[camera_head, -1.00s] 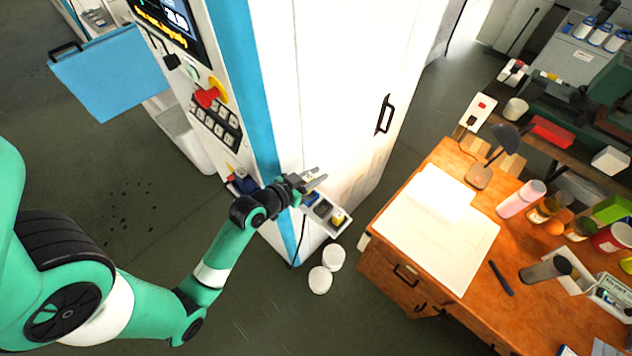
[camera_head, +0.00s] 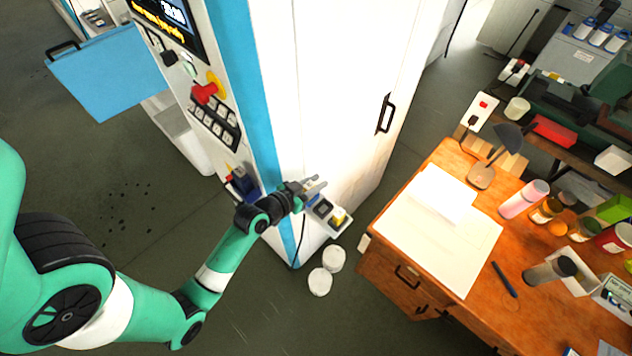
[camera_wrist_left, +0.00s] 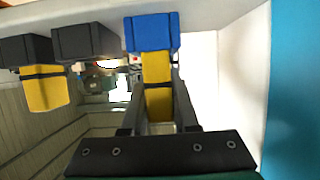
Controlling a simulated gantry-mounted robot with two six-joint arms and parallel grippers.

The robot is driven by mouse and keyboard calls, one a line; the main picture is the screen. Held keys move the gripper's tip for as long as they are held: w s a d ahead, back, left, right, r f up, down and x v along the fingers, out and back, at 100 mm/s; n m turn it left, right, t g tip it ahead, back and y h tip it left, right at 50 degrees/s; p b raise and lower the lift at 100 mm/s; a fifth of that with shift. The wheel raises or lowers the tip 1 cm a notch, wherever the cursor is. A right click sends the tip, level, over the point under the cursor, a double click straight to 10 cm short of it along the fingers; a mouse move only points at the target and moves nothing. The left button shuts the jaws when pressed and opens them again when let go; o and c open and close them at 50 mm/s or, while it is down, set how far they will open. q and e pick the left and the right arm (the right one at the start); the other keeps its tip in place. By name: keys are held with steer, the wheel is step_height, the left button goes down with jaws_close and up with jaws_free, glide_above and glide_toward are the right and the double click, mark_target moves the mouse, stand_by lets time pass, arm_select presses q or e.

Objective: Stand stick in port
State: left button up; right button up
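My left gripper (camera_head: 317,184) is at the small white ledge (camera_head: 334,232) on the machine's side. In the left wrist view its fingers (camera_wrist_left: 158,100) lie on either side of a narrow yellow piece (camera_wrist_left: 157,88) below a blue block (camera_wrist_left: 152,32). I cannot tell whether they press on it. Two dark blocks (camera_wrist_left: 84,42) (camera_wrist_left: 25,50) sit beside the blue one; a yellow block (camera_wrist_left: 45,88) hangs below the outer one. In the head view a dark block (camera_head: 324,207) and a yellow block (camera_head: 338,217) show on the ledge. I cannot identify the port. My right gripper is not in view.
The white machine cabinet (camera_head: 340,80) with a control panel (camera_head: 213,122) rises behind my left arm. White round containers (camera_head: 320,282) stand on the floor below the ledge. A cluttered wooden desk (camera_head: 420,285) is on the right. Open floor lies between cabinet and desk.

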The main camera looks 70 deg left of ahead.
arm_select(q)
steer(key=o, duration=0.4)
steer(key=shift+r, duration=0.1)
steer(key=shift+r+p, duration=0.3)
steer(key=shift+p, duration=0.05)
steer(key=shift+r+p, duration=0.5)
steer(key=shift+r, duration=0.1)
steer(key=v, duration=1.1)
steer(key=shift+s+d+f, duration=0.2)
steer(key=shift+s, duration=0.3)
